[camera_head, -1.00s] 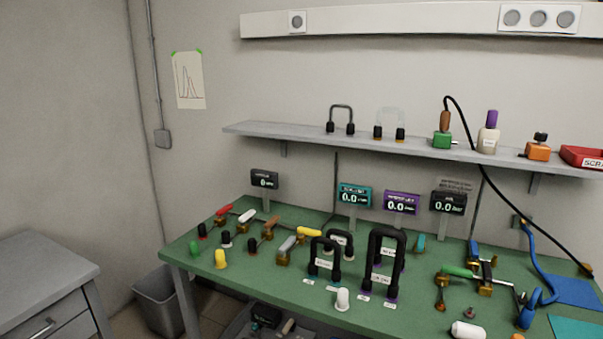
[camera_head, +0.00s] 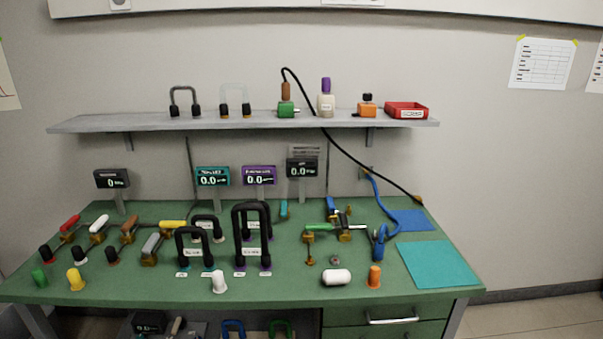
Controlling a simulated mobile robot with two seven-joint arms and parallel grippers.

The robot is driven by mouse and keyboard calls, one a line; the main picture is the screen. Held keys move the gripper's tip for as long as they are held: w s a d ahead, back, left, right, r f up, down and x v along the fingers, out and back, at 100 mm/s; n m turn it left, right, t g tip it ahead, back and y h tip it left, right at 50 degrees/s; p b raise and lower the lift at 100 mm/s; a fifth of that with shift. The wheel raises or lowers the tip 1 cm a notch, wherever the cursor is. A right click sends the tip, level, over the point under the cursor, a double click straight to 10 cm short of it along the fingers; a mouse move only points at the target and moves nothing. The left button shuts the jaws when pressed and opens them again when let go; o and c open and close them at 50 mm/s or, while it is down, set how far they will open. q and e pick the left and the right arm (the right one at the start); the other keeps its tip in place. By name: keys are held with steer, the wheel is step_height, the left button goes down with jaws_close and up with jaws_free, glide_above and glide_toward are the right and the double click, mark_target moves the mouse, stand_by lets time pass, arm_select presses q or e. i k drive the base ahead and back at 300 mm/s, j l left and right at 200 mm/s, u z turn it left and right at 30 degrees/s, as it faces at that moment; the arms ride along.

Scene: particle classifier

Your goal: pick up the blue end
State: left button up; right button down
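A blue cord (camera_head: 396,210) runs from a wall fitting down onto the right part of the green bench. A thicker blue piece (camera_head: 379,243) at its lower end lies on the bench beside the brass-and-green clamp parts. A separate short blue handle (camera_head: 331,204) stands behind those parts. I cannot tell for certain which of these is the blue end. Neither of my grippers is in view.
The green bench (camera_head: 440,285) holds several coloured handles at left and black U-shaped handles in the middle. A white cylinder (camera_head: 337,277) and an orange cap (camera_head: 374,277) lie near the front. A teal mat (camera_head: 437,264) and blue mat (camera_head: 414,220) lie at right.

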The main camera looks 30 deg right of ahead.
mark_target(378, 254)
steer(key=z, duration=1.4)
steer(key=i+l+u, duration=0.1)
steer(key=i+u, duration=0.2)
steer(key=i+l+u, duration=0.25)
steer(key=k+j, duration=0.05)
